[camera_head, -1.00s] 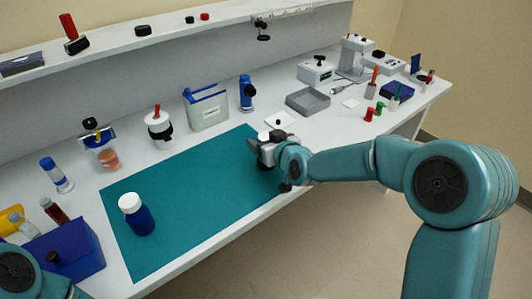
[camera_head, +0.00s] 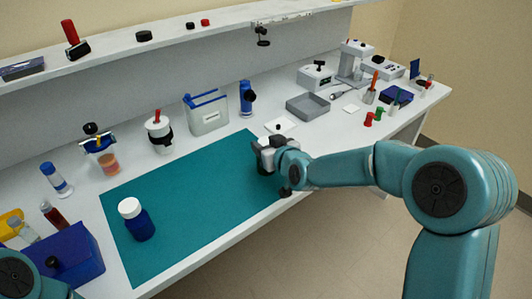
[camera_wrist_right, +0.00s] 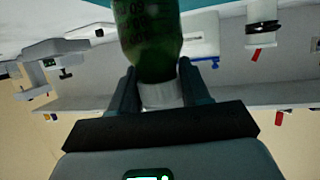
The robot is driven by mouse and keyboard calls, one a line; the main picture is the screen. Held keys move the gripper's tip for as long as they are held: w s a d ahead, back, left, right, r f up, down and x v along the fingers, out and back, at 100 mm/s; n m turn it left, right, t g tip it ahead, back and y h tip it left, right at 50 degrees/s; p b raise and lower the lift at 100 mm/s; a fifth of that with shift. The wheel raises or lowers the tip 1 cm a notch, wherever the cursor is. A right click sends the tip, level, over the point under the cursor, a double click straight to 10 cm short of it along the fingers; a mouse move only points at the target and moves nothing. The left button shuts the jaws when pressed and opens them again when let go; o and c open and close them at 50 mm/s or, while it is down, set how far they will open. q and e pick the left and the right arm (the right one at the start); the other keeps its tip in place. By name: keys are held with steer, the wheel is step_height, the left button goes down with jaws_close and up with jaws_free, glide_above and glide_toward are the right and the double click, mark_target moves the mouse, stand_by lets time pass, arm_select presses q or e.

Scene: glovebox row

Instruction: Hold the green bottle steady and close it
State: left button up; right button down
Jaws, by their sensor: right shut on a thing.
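In the right wrist view the green bottle (camera_wrist_right: 148,35) is dark green with printed marks and reaches the top edge of the picture. A whitish cylinder (camera_wrist_right: 160,95), which looks like its cap, sits between the fingers of my right gripper (camera_wrist_right: 157,88). The cap meets the bottle's narrow end; whether it is fully seated I cannot tell. In the head view my right gripper (camera_head: 264,152) is at the right end of the teal mat and hides the green bottle. My left gripper is out of view; only part of that arm shows at the lower left corner.
A blue bottle with a white cap (camera_head: 137,222) stands on the left of the teal mat (camera_head: 185,212). A blue box (camera_head: 70,255) is at the front left. A grey tray (camera_head: 308,107) and several tools stand behind. The mat's middle is clear.

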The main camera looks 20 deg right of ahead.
step_height(320, 180, up, 9)
steer(key=shift+r+p, duration=0.1)
steer(key=shift+p, duration=1)
step_height(320, 180, up, 11)
steer(key=p, duration=0.7)
steer(key=c, duration=1.2)
jaws_free()
jaws_close()
steer(key=s+f+m+h, duration=0.1)
steer(key=s+f, duration=0.4)
steer(key=f, duration=0.4)
steer(key=s+f+h, duration=0.1)
steer(key=s+f, duration=0.4)
steer(key=f, duration=0.4)
steer(key=shift+d+m, duration=0.3)
steer(key=shift+m, duration=0.1)
